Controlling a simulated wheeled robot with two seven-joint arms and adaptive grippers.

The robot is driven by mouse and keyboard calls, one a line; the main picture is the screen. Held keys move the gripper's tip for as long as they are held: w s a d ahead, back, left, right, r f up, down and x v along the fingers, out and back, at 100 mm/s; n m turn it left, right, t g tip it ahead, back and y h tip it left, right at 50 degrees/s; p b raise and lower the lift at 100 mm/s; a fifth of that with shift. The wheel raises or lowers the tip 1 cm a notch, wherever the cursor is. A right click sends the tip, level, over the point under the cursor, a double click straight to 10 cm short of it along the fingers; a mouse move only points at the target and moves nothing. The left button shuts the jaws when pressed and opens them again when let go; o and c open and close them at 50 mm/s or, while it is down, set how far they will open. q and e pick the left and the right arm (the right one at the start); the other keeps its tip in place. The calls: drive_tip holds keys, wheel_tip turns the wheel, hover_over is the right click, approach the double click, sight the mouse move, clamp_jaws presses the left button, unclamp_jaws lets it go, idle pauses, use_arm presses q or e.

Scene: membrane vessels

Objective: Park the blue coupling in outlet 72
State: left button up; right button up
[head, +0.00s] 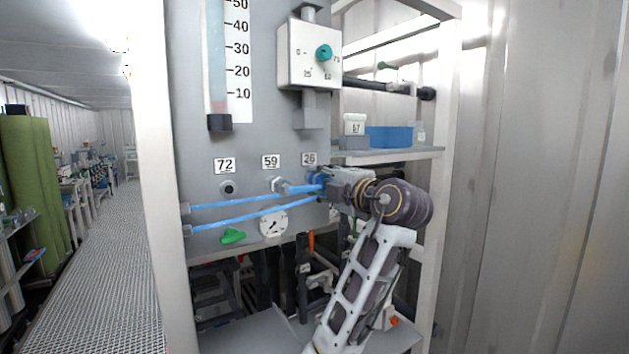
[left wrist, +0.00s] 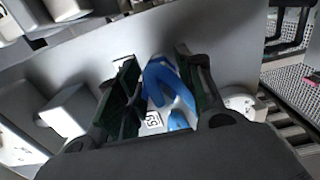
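Outlet 72 (head: 228,188) is a round dark port on the grey panel under its label, with nothing plugged in. The outlet under label 26 is hidden by my left gripper (head: 325,184). In the left wrist view the two dark fingers (left wrist: 158,92) stand well apart. Blue hose or coupling (left wrist: 158,78) shows between or beyond them; contact is unclear. My right gripper is not in view.
Two blue hoses (head: 232,222) cross the panel below the outlets. A green valve handle (head: 233,236) and a round gauge (head: 273,224) sit beneath them. A shelf (head: 390,154) with a blue bin (head: 390,136) stands right of the panel.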

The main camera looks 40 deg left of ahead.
use_arm(q)
clamp_jaws()
drive_tip(key=shift+d+f, duration=0.15)
drive_tip(key=shift+d, duration=0.05)
drive_tip(key=shift+s+d+b, duration=0.3)
drive_tip(key=shift+d+b, duration=0.05)
drive_tip(key=shift+d, duration=0.15)
drive_tip(key=shift+s+d, duration=0.1)
drive_tip(key=shift+d, duration=0.15)
drive_tip(key=shift+s+d+b, duration=0.15)
drive_tip(key=shift+d+b, duration=0.25)
drive_tip(key=shift+b+v, duration=0.7)
drive_tip(key=shift+v, duration=0.85)
